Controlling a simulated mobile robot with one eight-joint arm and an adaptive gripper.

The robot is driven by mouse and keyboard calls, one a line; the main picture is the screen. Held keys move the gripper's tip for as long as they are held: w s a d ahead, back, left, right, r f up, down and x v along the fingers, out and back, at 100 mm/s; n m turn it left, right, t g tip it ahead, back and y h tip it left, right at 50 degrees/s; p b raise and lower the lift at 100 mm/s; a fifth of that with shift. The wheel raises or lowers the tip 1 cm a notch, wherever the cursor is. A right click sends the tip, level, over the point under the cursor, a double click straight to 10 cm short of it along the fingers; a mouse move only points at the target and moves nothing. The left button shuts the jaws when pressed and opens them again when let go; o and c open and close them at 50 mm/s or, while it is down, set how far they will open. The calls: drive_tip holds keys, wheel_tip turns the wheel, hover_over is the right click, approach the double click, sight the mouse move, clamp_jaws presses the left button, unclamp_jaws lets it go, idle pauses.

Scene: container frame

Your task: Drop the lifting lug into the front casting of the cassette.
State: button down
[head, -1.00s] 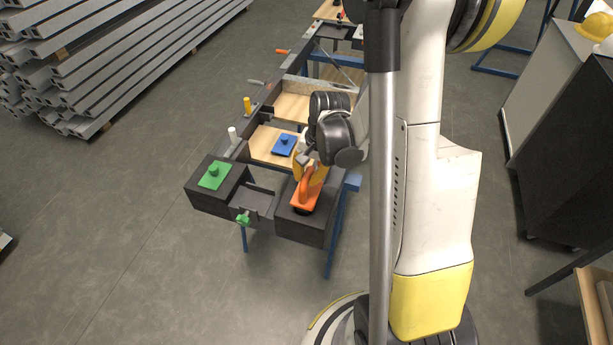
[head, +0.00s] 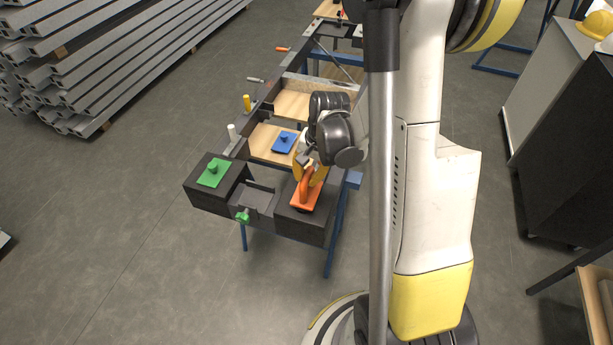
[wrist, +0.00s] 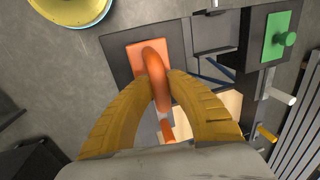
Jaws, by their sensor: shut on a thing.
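The orange lifting lug (head: 305,197) has a flat plate and a curved loop. My gripper (head: 311,176) is shut on the loop from above. In the wrist view, its yellow fingers (wrist: 158,84) lie either side of the orange loop (wrist: 153,56). The lug's plate is over the top of the dark casting (head: 311,230) at the near right corner of the cassette and looks roughly level with it. The opening in the casting is hidden under the plate. I cannot tell whether the plate touches the casting.
A second dark casting (head: 207,198) to the left carries a green knobbed plate (head: 213,174). A green clamp knob (head: 242,217) sits between the castings. A blue knobbed plate (head: 285,143) lies on a wooden board behind. White (head: 232,131) and yellow (head: 247,103) handles stand along the left rail.

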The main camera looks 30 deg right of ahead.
drive_tip(key=shift+f+b, duration=1.2)
drive_tip(key=shift+f, duration=0.15)
idle(0.9)
idle(0.4)
